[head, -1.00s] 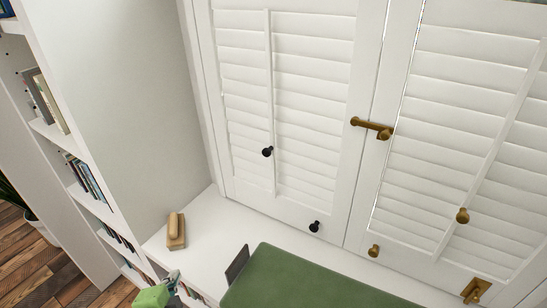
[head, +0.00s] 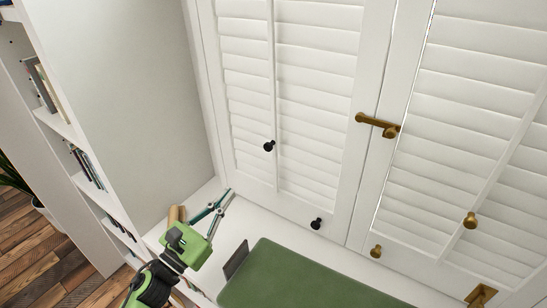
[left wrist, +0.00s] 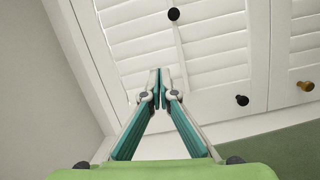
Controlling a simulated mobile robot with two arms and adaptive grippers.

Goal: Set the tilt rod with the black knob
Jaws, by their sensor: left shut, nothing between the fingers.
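The left shutter has a vertical tilt rod (head: 272,90) in front of its white louvres, with a black knob (head: 269,145) on its lower part. The same knob shows at the top of the left wrist view (left wrist: 173,14). A second black knob (head: 316,223) sits on the shutter's bottom rail and also shows in the left wrist view (left wrist: 241,100). My left gripper (head: 222,197), green with teal fingers, is shut and empty. It is below and left of the tilt rod knob, apart from it. My right gripper is not in view.
The right shutter has a brass knob (head: 470,220) on its rod, a lower brass knob (head: 376,251) and a brass handle (head: 378,125). A green cushion (head: 300,280) lies on the white sill. A wooden block (head: 176,214) is partly hidden behind my gripper. Bookshelves stand left.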

